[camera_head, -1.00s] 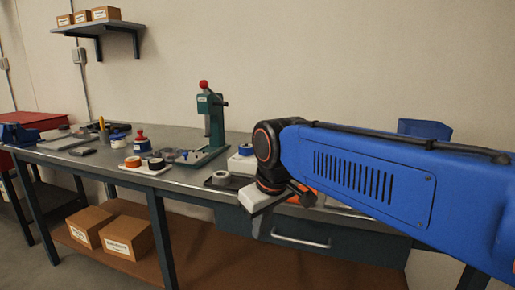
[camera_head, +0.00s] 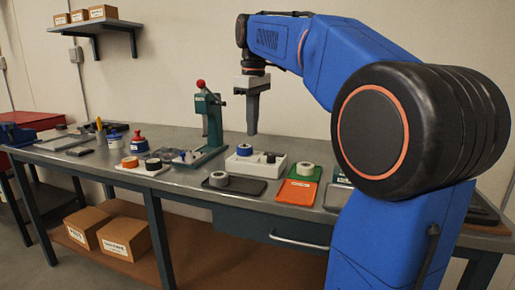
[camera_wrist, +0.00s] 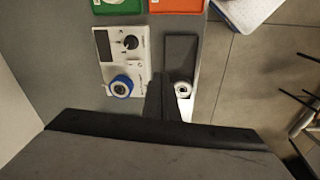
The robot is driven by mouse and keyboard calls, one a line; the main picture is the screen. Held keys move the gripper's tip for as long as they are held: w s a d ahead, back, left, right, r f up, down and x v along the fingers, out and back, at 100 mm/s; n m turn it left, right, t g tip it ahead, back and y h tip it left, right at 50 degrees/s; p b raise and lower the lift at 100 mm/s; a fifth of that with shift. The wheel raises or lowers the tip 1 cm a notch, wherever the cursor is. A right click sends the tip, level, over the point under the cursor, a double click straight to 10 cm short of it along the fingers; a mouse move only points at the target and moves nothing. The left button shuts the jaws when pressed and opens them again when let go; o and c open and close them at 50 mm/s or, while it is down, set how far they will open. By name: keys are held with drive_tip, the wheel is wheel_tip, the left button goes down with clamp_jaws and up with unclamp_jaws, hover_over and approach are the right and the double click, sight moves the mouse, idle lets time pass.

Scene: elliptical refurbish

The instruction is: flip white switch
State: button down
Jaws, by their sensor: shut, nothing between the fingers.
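A white box (camera_head: 237,166) stands on the workbench, with a blue-rimmed roll (camera_head: 244,150) on its left end and a dark knob (camera_head: 270,157) further right. In the wrist view the white box (camera_wrist: 104,72) shows a dark screen, the knob (camera_wrist: 130,42) and the blue roll (camera_wrist: 121,86). A small white raised piece (camera_wrist: 134,65) between knob and roll may be the switch; I cannot tell its position. My gripper (camera_head: 252,131) is shut and empty, pointing down above the back of the box, apart from it. In the wrist view its fingers (camera_wrist: 162,80) are right of the box.
A dark tray with a roll (camera_head: 219,179) lies in front of the box. Orange (camera_head: 296,194) and green (camera_head: 311,176) trays lie to its right. A green press with a red knob (camera_head: 208,125) stands to the left. Air above the box is clear.

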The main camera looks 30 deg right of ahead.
wheel_tip(320, 180, up, 4)
drive_tip(key=n+g, duration=0.1)
drive_tip(key=n, duration=0.1)
hover_over(257, 157)
drive_tip(key=shift+w+d+r, duration=0.1)
drive_tip(key=shift+r, duration=0.1)
drive_tip(key=shift+f, duration=0.1)
wheel_tip(257, 157, down, 14)
drive_tip(key=shift+r, duration=0.1)
idle(0.5)
